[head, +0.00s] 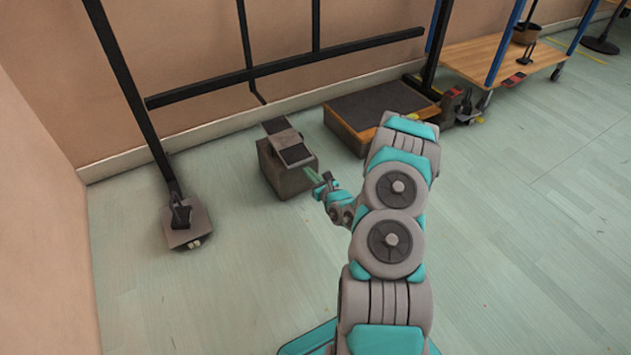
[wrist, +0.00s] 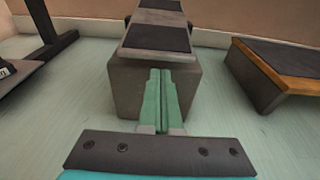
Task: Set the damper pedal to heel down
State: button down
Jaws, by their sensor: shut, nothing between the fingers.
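The damper pedal (head: 286,142) is a grey rocker plate with two dark pads on top of a grey block (head: 289,179). In the head view its near pad end looks lower than its far end. The pedal also shows in the wrist view (wrist: 155,23), straight ahead, above the block (wrist: 125,90). My gripper (head: 312,172) is shut and empty, at the near side of the block. In the wrist view its green fingers (wrist: 160,75) are together and overlap the block's front face, with tips just below the near pad. I cannot tell whether they touch it.
A dark-topped wooden platform (head: 345,137) stands right of the block. A black frame (head: 200,96) runs along the wall, with a foot plate (head: 188,236) at left. A wooden cart (head: 495,58) stands at back right. The floor in front is clear.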

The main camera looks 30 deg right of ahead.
jog(key=w, duration=0.3)
jog(key=shift+a+f, duration=0.1)
jog(key=shift+f, duration=0.1)
